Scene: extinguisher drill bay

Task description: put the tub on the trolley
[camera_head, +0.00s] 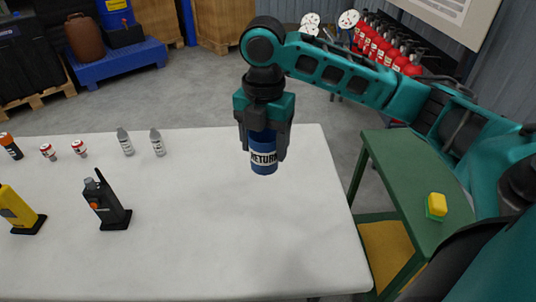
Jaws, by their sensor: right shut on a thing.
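The tub (264,167) is a blue cylinder with a white band that reads "RETURN". My right gripper (264,150) points down and is shut on it, with a finger on each side. The tub is upright and appears to hang above the right part of the white table; the exact height is hard to tell. The trolley (397,180) is green with a yellow lower shelf, and stands to the right of the table. My right arm passes over its far side and partly hides its right side. My left gripper is not in view.
A yellow and green block (436,206) sits on the trolley's right part; the top left of it is bare. On the table's left stand a black handheld device (104,203), a yellow device (17,208), two grey bottles (125,142) and small cans (79,148).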

